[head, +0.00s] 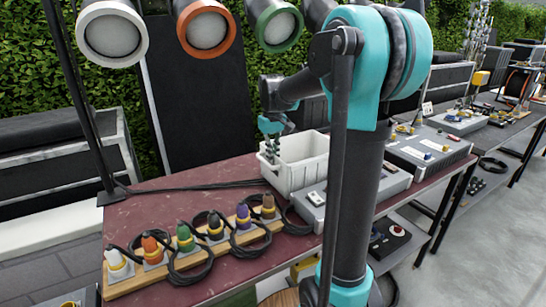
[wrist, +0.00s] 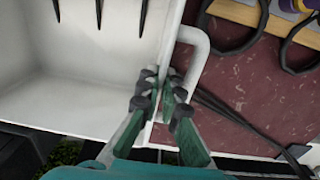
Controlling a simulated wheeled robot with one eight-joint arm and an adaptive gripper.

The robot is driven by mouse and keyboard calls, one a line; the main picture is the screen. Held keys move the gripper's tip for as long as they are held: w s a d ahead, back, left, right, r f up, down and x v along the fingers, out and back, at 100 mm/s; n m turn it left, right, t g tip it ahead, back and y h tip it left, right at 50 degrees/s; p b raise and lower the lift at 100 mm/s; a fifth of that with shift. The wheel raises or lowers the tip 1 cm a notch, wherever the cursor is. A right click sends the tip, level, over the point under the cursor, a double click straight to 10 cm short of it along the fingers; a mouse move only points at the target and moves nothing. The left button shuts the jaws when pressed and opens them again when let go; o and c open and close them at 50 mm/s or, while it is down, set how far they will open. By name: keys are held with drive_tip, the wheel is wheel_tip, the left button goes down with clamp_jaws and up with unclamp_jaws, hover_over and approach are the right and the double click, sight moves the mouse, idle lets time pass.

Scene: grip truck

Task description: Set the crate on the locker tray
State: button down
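The white crate (head: 308,174) stands at the back of the dark red table, beside the grey equipment boxes. It looks upright and on the tabletop. My gripper (head: 271,146) is at its far left rim. In the wrist view, the fingers of my gripper (wrist: 162,92) are close together with the crate's wall (wrist: 178,32) between them, one finger inside and one outside. A white handle loop (wrist: 203,52) is beside them. The crate's inside shows dark slots and looks empty where visible. I cannot make out a locker tray with certainty.
A wooden strip (head: 196,258) with several coloured connectors and coiled black cables lies along the table's front. A grey box (head: 392,186) is right of the crate. Black cables (head: 190,186) cross the tabletop at left. Round lamps (head: 113,36) hang above.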

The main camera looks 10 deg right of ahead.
drive_tip(key=c, duration=1.7)
unclamp_jaws()
